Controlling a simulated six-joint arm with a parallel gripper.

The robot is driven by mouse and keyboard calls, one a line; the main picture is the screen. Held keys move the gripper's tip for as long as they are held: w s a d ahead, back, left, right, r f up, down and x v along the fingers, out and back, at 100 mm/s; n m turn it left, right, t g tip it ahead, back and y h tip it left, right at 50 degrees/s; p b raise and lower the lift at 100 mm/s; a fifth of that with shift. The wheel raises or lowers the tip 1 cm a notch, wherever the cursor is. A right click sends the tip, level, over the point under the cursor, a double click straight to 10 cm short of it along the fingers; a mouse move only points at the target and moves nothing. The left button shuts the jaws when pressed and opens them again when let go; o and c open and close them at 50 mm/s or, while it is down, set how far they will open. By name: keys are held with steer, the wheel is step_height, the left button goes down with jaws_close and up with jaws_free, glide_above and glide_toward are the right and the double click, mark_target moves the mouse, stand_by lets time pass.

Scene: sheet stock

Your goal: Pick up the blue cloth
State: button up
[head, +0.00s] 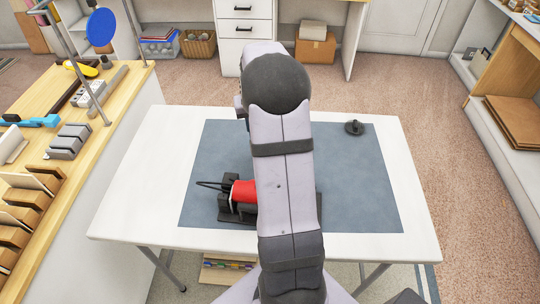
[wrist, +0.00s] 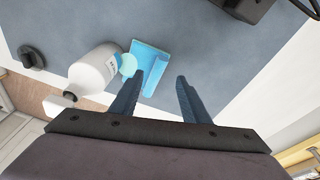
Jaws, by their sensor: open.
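The blue cloth (wrist: 148,56) shows in the wrist view as a small light-blue folded piece on the grey mat, with a raised fold along its right side. My gripper (wrist: 160,76) is open, its two dark fingers apart. Nothing is held between them. The cloth appears just beyond the fingertips, nearer the left finger. Whether the fingers touch it, and their height above it, I cannot tell. In the head view my arm hides the cloth and the fingers.
A white bottle (wrist: 93,68) is close beside the cloth; whether they touch is unclear. A black knob-like object (head: 354,127) stands on the grey mat (head: 350,190). A red object with black parts (head: 243,192) sits left of my arm. The mat's right side is mostly free.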

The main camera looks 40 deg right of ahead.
steer(key=shift+w+d+f+m+t+h+p, duration=0.2)
steer(key=shift+d+f+m+t+h+p, duration=0.1)
steer(key=shift+d+f+m+t, duration=0.15)
steer(key=shift+w+d+f+m+t+h+p, duration=0.15)
steer(key=shift+d+f+m+t+h, duration=0.2)
steer(key=shift+m, duration=0.2)
steer(key=shift+w+m, duration=0.35)
steer(key=shift+m, duration=0.05)
steer(key=shift+d+f, duration=0.1)
steer(key=shift+p+x, duration=0.3)
steer(key=shift+x, duration=0.65)
steer(key=shift+p+x, duration=1.1)
steer(key=shift+x, duration=1.45)
steer(key=shift+w+d, duration=0.1)
steer(key=shift+w, duration=0.05)
